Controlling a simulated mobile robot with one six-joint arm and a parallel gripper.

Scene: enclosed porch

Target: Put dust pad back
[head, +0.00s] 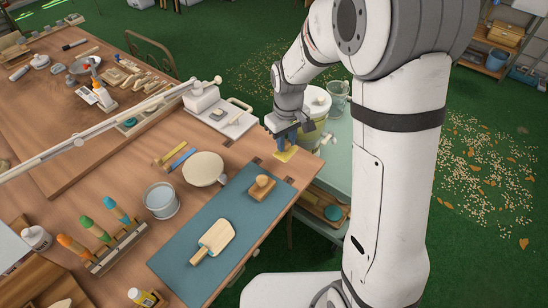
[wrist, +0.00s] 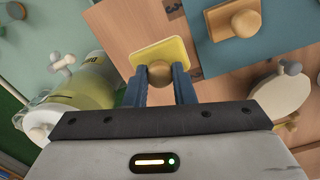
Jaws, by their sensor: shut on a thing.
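A yellow square pad with a round wooden knob, which I take for the dust pad, is under my gripper (head: 285,143) at the table's right corner in the head view; its yellow edge (head: 284,155) shows below the fingers. In the wrist view, the blue fingers of my gripper (wrist: 160,80) are shut on the knob, and the yellow pad (wrist: 174,50) spreads out beyond them. The pad is over the brown tabletop near its edge. I cannot tell whether it touches the wood or hangs just above it.
A blue-green mat (head: 212,230) holds a wooden block with a knob (head: 262,187) and a wooden paddle (head: 216,238). A pale round disc (head: 204,168) and a bucket (head: 161,199) stand left. A lidded jar (head: 316,103) stands close behind my gripper. Bare wood lies between disc and pad.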

